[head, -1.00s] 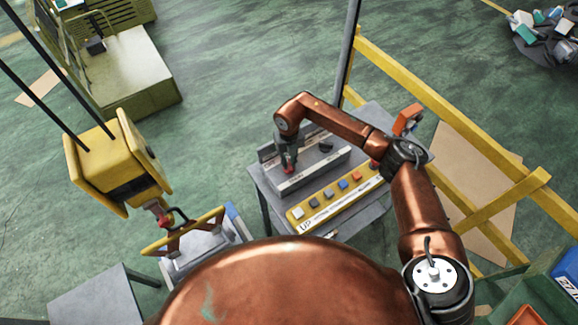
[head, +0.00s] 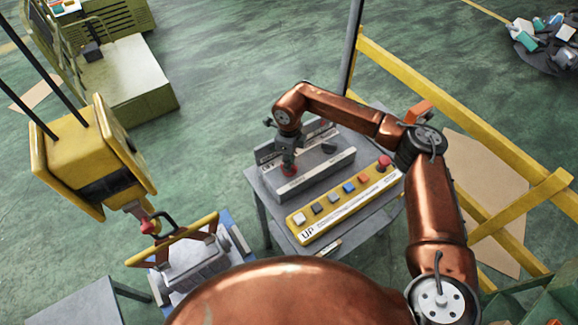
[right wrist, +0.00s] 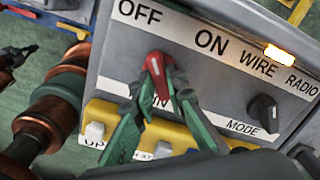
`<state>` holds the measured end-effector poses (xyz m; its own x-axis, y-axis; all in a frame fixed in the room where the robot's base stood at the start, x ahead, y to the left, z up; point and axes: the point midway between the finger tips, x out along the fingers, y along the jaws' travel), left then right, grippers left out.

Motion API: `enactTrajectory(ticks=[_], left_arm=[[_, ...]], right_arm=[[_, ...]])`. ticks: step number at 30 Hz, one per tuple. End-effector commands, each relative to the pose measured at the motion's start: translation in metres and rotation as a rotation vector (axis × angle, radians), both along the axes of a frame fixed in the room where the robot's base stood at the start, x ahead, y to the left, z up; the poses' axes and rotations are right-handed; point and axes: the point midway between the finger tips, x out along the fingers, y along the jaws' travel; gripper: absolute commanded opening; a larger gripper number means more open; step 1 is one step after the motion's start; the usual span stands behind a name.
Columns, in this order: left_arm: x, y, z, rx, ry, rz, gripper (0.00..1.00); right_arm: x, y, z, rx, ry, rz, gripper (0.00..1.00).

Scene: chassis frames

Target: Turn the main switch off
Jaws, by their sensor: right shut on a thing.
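The main switch is a red knob (right wrist: 157,68) on a grey control box (head: 318,172) with OFF and ON labels above it. In the right wrist view its pointer leans toward the OFF side. My right gripper (right wrist: 160,95) has its green fingers closed around the knob, one on each side. The fingers hide part of the label below. My left gripper is not in view.
A black MODE knob (right wrist: 265,113) sits right of the switch, under a lit amber lamp (right wrist: 279,54). A yellow button panel (head: 340,204) with a red mushroom button (head: 383,163) lies in front. A yellow hoist block (head: 80,160) hangs left; yellow railing (head: 450,110) stands right.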

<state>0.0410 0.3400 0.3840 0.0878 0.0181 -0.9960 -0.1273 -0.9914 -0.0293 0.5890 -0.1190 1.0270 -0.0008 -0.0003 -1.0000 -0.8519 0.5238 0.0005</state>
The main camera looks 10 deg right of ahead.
Motion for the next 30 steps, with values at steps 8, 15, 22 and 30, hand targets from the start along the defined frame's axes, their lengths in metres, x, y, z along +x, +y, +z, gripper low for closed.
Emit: enactTrajectory(ticks=[8, 15, 22, 30], left_arm=[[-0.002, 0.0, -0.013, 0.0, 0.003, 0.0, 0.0], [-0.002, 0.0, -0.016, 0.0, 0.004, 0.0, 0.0], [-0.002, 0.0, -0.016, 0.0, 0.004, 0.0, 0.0], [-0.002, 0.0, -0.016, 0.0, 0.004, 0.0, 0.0]], right_arm=[[0.001, 0.0, 0.0, 0.002, -0.003, 0.127, 0.0], [0.001, 0.0, 0.001, 0.002, -0.003, 0.167, 0.0], [0.001, 0.0, 0.002, 0.001, -0.003, 0.172, 0.0], [0.001, 0.0, 0.002, 0.0, -0.004, 0.171, 0.2]])
